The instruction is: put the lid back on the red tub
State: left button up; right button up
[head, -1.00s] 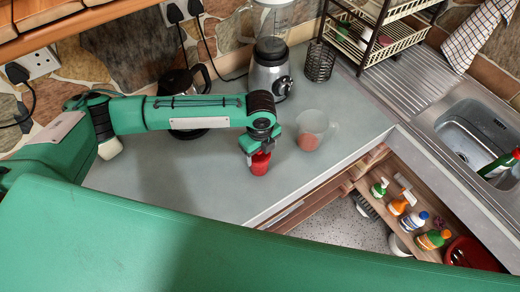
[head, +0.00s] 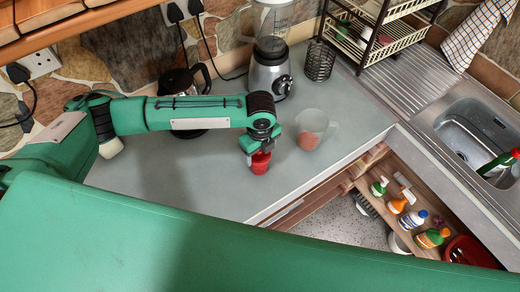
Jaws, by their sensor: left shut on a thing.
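The small red tub (head: 260,166) stands upright on the grey worktop, near its front edge. My left gripper (head: 259,151) points down right at the top of the tub. It is shut on a red piece that looks like the lid, at the tub's mouth. The fingers hide most of this piece, so I cannot tell whether it sits flat on the rim or a little above it. My right gripper is not in view.
A blender (head: 270,72), a dark coffee pot (head: 178,82) and a wire holder (head: 319,61) stand behind. An open drawer (head: 400,190) with bottles lies at right, below the sink (head: 470,130).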

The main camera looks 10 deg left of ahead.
pick_arm(q)
jog(key=shift+p, duration=0.35)
dwell(0.3)
dwell(0.4)
jog(key=o, duration=1.1)
jog(key=shift+o, duration=0.2)
